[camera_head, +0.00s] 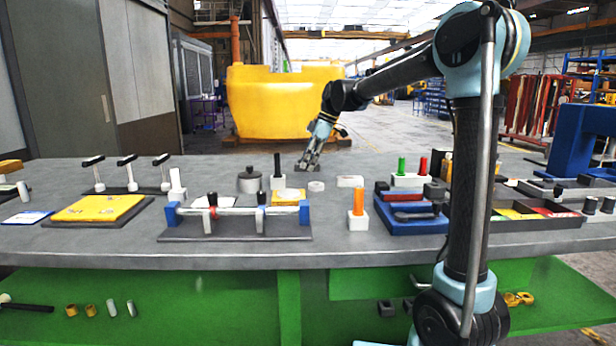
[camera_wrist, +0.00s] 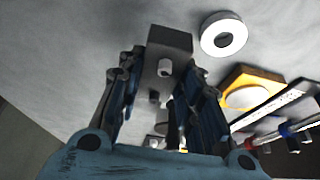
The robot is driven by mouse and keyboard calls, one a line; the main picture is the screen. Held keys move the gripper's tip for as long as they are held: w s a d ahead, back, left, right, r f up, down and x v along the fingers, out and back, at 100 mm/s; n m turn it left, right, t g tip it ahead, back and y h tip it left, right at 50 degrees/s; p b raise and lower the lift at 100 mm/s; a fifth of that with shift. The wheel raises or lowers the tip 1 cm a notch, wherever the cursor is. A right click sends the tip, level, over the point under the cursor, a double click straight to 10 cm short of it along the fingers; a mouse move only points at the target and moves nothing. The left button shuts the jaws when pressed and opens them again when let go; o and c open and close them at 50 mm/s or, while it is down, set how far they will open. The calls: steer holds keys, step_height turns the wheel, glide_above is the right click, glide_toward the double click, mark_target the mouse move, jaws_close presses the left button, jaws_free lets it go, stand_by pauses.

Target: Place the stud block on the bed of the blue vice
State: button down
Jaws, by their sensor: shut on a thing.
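My gripper (camera_head: 310,160) is at the far middle of the table, pointing down and low over the grey top. In the wrist view, my gripper (camera_wrist: 155,95) is shut on a dark grey block with a short light stud on its face, the stud block (camera_wrist: 170,42). In the head view the block is small and partly hidden by the fingers. I cannot tell whether it touches the table. The blue vice (camera_head: 408,226) stands nearer, to the right of my gripper, with a red bar and dark parts on it.
A white ring (camera_head: 316,186) lies just in front of my gripper, and it also shows in the wrist view (camera_wrist: 223,50). A yellow plate (camera_head: 287,196), an orange peg on a white block (camera_head: 358,207) and a rail fixture (camera_head: 236,226) stand nearer.

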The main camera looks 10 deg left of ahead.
steer(key=shift+f, duration=2.2)
steer(key=shift+f, duration=0.1)
steer(key=c, duration=1.4)
jaws_free()
